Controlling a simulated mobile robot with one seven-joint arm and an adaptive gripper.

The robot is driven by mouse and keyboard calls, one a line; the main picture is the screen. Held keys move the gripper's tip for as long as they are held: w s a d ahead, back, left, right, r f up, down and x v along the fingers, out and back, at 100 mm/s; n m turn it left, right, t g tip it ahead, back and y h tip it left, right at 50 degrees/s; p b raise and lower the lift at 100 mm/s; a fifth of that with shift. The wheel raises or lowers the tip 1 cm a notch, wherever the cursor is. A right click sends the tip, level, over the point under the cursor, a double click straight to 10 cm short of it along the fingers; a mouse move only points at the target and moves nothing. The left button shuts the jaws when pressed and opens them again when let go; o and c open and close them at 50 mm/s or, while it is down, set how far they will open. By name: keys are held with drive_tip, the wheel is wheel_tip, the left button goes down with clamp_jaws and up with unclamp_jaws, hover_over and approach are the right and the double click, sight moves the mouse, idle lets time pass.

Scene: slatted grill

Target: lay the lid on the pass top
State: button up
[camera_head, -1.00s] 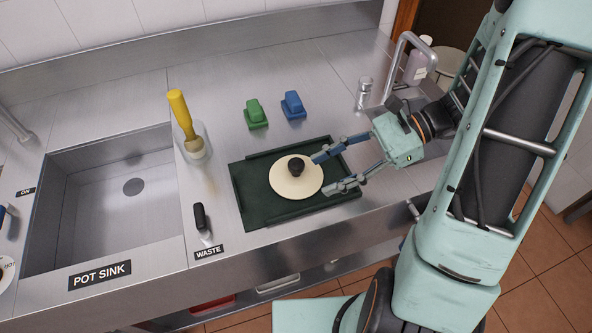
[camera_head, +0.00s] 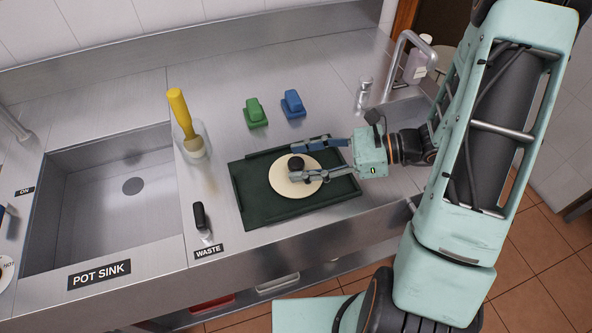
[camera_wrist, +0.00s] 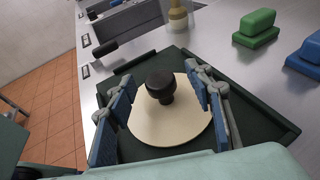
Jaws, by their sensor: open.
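The lid is a round cream disc (camera_head: 292,188) with a black knob (camera_head: 296,163). It lies flat on a dark green tray (camera_head: 250,207) on the steel counter. My gripper (camera_head: 297,160) is open over the lid, its fingers reaching in from the right. In the wrist view the lid (camera_wrist: 165,132) lies between the two blue-padded fingers of my gripper (camera_wrist: 160,100), and the knob (camera_wrist: 160,86) stands a little beyond the fingertips' middle. The fingers appear apart from the knob. I cannot make out which surface is the pass top.
A pot sink (camera_head: 110,200) is at left. A yellow-handled brush (camera_head: 182,112) stands in a holder. A black waste lever (camera_head: 200,218) is at the front. Green (camera_head: 255,113) and blue (camera_head: 293,105) blocks sit behind the tray. A tap (camera_head: 400,60) is at back right.

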drive_tip(key=shift+x, duration=0.8)
drive_tip(key=shift+c, duration=0.5)
clamp_jaws()
drive_tip(key=shift+r, duration=0.1)
